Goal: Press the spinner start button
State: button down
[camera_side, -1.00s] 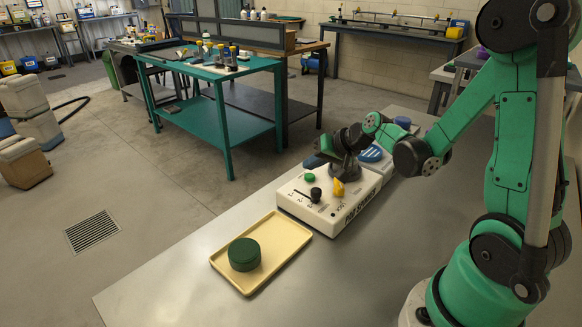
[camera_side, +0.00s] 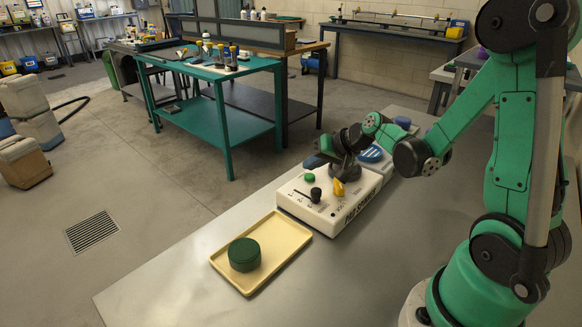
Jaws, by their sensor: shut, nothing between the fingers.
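A white control box (camera_side: 337,215) stands on the metal bench, with lettering on its front edge too small to read surely. On its top are a round green button (camera_side: 309,177), a black lever (camera_side: 315,194) and a yellow knob (camera_side: 339,187). My gripper (camera_side: 344,178) points down over the far part of the box, behind the yellow knob and to the right of the green button. It is shut and holds nothing. I cannot tell whether its tips touch the box, and they may hide another control there.
A cream tray (camera_side: 219,262) with a round dark green object (camera_side: 244,254) lies in front of the box. A blue striped piece (camera_side: 370,154) sits just behind it, to the right. The metal bench (camera_side: 345,275) is bare in front and to the right.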

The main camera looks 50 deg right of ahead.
aim_at(313, 178)
jog(key=shift+f, duration=0.1)
jog(key=shift+f, duration=0.3)
jog(key=shift+f, duration=0.4)
dwell(0.5)
jog(key=shift+r, duration=0.85)
jog(key=shift+r, duration=2.5)
